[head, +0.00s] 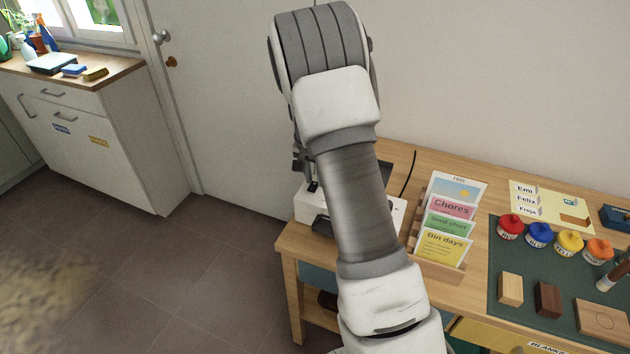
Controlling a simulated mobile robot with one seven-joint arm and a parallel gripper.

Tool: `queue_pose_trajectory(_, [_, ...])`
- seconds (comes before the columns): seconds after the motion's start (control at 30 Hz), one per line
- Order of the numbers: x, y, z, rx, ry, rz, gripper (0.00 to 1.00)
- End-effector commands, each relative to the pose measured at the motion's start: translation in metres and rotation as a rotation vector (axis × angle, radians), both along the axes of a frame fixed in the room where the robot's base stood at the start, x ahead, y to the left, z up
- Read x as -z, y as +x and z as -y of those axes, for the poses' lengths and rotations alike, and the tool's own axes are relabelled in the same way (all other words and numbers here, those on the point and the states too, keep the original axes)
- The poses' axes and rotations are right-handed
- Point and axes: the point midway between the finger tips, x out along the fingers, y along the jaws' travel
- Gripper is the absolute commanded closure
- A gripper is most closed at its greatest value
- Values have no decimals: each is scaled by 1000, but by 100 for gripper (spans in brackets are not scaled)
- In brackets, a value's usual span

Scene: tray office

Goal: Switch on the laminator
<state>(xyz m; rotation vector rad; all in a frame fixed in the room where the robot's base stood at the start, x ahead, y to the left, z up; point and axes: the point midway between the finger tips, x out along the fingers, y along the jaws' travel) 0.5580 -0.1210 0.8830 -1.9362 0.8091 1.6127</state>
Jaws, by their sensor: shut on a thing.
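The laminator (305,208), a white machine with dark parts, sits at the left end of the wooden desk. My arm crosses in front of it and hides its middle and much of its top. My gripper (312,186) points down at the laminator's left part, mostly hidden behind my arm. Its dark fingers are shut on a small part there, which looks like the laminator's switch. The switch itself is too hidden to show whether it is on or off.
A card rack (445,225) stands right of the laminator. Paint pots (540,235) and wooden blocks (511,288) are on a green mat (500,262). A dark cable (409,172) rises behind the laminator.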

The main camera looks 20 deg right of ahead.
Motion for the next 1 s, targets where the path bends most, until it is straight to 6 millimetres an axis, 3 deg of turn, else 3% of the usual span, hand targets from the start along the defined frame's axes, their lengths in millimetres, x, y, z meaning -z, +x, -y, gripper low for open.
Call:
queue_pose_trajectory(0.5, [-1,-2,-2,0,-53,57,100])
queue_pose_trajectory(0.53, [-1,-2,-2,-1,-53,57,69])
queue_pose_trajectory(0.67, [-1,-2,-2,-1,-53,57,46])
queue_pose_trajectory(1.0, [-3,-2,-2,-1,-53,57,43])
